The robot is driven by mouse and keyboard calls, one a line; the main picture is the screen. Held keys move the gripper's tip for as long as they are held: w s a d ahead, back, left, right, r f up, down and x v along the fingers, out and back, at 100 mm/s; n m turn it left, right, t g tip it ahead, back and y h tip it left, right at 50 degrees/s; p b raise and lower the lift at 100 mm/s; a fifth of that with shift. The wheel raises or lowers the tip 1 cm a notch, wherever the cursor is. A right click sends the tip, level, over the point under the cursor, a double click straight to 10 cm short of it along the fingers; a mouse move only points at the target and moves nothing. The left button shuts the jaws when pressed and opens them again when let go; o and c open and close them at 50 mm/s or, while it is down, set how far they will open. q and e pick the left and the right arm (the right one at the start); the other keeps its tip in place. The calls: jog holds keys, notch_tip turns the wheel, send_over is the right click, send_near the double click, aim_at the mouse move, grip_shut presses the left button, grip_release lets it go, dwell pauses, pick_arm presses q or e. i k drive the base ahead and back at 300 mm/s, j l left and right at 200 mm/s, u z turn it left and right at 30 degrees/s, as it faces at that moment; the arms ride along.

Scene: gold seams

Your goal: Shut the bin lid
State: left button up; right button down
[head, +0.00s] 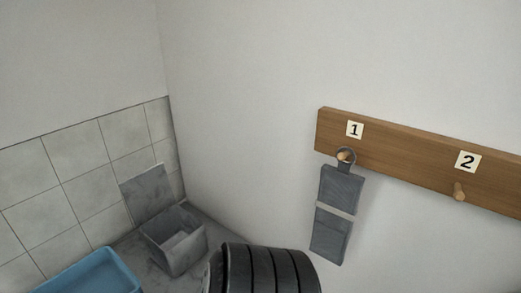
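A small grey bin (172,250) stands in the corner at the lower left of the head view, on a grey surface. Its grey lid (147,193) is open and stands up at the back of the bin, tilted toward the tiled wall. The bin's mouth faces up and its inside is partly visible; I cannot make out any contents. Neither of my grippers is in view.
A blue tray (97,274) lies in front of the bin, cut off by the bottom edge. A black ribbed shape (268,268) at the bottom centre hides part of the surface. A wooden peg rail (405,146) with a grey hanging item (341,188) is on the right wall.

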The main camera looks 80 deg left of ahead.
aim_at(148, 193)
jog(key=u, duration=3.45)
jog(key=k+l+z, duration=0.1)
jog(key=l+z, duration=0.15)
jog(key=z, duration=0.25)
jog(key=k+l+z, duration=0.1)
jog(key=l+z, duration=0.15)
jog(key=z, duration=0.25)
